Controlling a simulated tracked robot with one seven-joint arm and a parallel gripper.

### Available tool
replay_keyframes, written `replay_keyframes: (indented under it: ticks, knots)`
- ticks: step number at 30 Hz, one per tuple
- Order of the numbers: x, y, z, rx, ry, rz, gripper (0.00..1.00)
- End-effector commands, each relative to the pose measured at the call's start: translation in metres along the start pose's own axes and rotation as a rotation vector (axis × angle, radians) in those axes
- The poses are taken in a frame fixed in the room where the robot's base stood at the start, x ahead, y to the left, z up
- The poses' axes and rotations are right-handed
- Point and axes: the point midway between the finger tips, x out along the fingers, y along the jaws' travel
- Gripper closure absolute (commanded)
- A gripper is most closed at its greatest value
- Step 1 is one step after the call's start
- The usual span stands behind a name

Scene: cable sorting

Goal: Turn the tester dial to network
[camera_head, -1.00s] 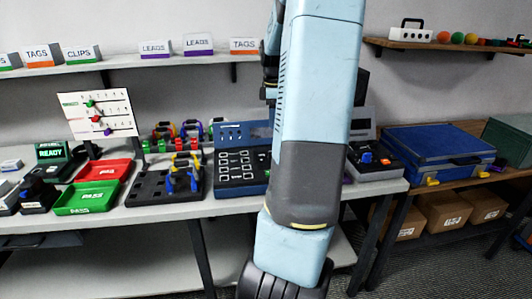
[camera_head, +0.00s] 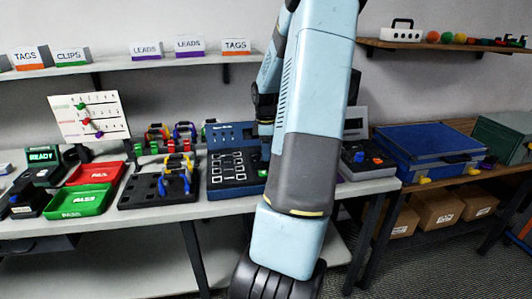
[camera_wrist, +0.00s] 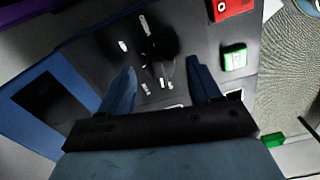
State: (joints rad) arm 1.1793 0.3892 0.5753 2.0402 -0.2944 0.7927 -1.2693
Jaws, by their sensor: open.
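The tester (camera_head: 218,187) is a blue unit with a dark face on the bench, left of my arm; my arm covers its right side. In the wrist view its blue edge (camera_wrist: 35,130) and dark face show. A dark round shape that looks like the dial (camera_wrist: 160,42) has short white marks around it; I cannot read its setting. My gripper (camera_wrist: 162,75) is open, with one finger on each side below the dial in the picture. Nothing is between the fingers. I cannot tell the gap to the face. In the head view my arm hides the fingertips.
A green button (camera_wrist: 235,58) and a red block (camera_wrist: 232,9) are right of the fingers. A black rack (camera_head: 135,193) with cable tools, a green tray (camera_head: 80,202) and a red tray (camera_head: 95,174) stand left of the tester. A blue case (camera_head: 425,145) is at the right.

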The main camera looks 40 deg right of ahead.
Motion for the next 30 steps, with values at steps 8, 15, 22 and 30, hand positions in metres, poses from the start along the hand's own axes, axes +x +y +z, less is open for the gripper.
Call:
replay_keyframes:
  ticks: [8, 15, 22, 30]
  knots:
    - [0.0143, 0.0, 0.0, 0.0, 0.0, 0.0, 0.37]
    - [0.0144, 0.0, 0.0, 0.0, 0.0, 0.001, 0.38]
    - [0.0142, 0.0001, -0.0001, 0.0, 0.0, 0.001, 0.6]
    - [0.0142, 0.0, -0.0002, 0.0, 0.0, 0.001, 0.86]
